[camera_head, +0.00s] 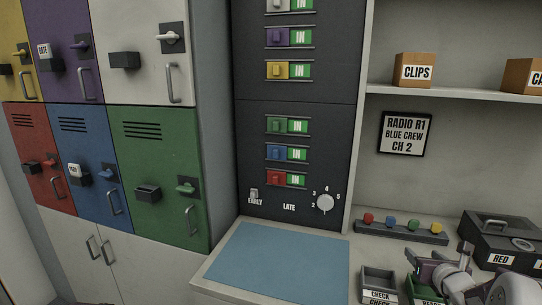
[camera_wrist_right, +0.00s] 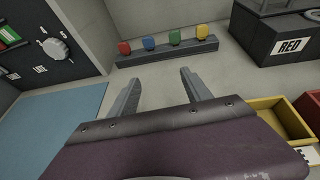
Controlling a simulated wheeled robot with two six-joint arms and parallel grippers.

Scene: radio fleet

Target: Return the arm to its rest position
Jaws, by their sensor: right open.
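My right gripper (camera_head: 441,264) is at the lower right of the head view, above the counter near the small bins. In the right wrist view its two fingers (camera_wrist_right: 160,82) stand apart with nothing between them. They point toward the rack of coloured knobs (camera_wrist_right: 168,50), apart from it. In the head view my right arm comes in from the lower right corner and hides part of the counter and bins. My left gripper is not in view.
A blue mat (camera_head: 280,262) lies clear on the counter. A dark switch panel (camera_head: 295,110) and coloured lockers (camera_head: 160,165) stand behind and left.

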